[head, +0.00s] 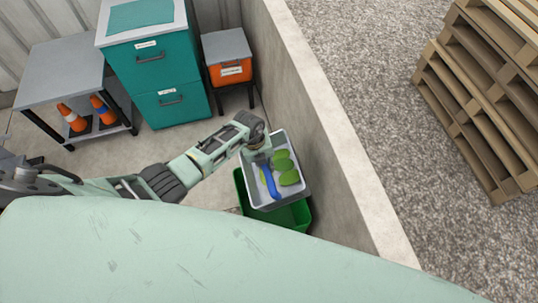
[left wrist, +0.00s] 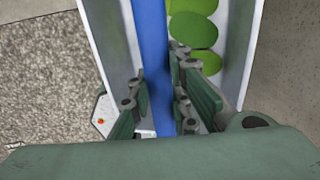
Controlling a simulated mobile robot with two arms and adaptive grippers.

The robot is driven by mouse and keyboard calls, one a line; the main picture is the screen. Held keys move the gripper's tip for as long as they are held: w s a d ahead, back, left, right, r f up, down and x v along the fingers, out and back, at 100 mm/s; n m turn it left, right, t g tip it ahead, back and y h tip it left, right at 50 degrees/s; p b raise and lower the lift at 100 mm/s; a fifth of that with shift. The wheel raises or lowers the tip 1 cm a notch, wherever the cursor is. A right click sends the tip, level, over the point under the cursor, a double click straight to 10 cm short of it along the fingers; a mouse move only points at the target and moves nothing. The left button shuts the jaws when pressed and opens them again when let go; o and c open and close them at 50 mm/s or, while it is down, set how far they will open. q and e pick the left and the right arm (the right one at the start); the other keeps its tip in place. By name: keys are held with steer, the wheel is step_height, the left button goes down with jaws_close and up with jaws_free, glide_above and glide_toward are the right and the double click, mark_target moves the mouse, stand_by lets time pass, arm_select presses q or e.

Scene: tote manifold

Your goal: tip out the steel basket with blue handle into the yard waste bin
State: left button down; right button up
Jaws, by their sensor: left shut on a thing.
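The steel basket (head: 251,188) is a light grey box with a blue handle (head: 270,183) across it. Several green, flat, rounded pieces (head: 288,177) lie inside it. My left gripper (head: 262,159) is shut on the blue handle; the left wrist view shows its fingers (left wrist: 160,108) on either side of the blue bar (left wrist: 154,45). The basket looks about upright above the green yard waste bin (head: 297,222), and hides much of its opening. The green pieces also show in the left wrist view (left wrist: 192,28). My right gripper is not in view.
A concrete wall (head: 320,125) runs close to the right of basket and bin. Behind stand a teal drawer cabinet (head: 155,75), an orange bin (head: 230,72) on a stand and a grey table (head: 62,72) with traffic cones. Pallets (head: 490,90) are stacked beyond the wall.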

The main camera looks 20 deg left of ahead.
arm_select(q)
steer(key=shift+s+a+f+t+h, duration=0.3)
steer(key=shift+a+t+h, duration=0.1)
steer(key=shift+h, duration=0.1)
steer(key=f+t+h+b, duration=0.2)
steer(key=h+b, duration=0.1)
steer(key=b, duration=0.5)
steer(key=s+a+f+t+h+b, duration=0.1)
steer(key=f+h+b, duration=0.1)
steer(key=b, duration=0.7)
steer(key=a+f+t+h+b, duration=0.1)
steer(key=f+t+h+b, duration=0.1)
steer(key=b, duration=0.6)
steer(key=shift+s+a+f+t+h+b, duration=0.15)
steer(key=shift+f+h+b, duration=0.05)
steer(key=shift+f+h, duration=0.25)
steer(key=shift+s+a+f+t+h+b, duration=0.1)
steer(key=shift+f+t+h+b, duration=0.05)
steer(key=shift+f+h, duration=0.25)
steer(key=shift+f+t+h+b, duration=0.2)
steer(key=shift+t+h+b, duration=0.1)
steer(key=shift+b, duration=0.65)
steer(key=shift+r, duration=0.1)
stand_by(0.5)
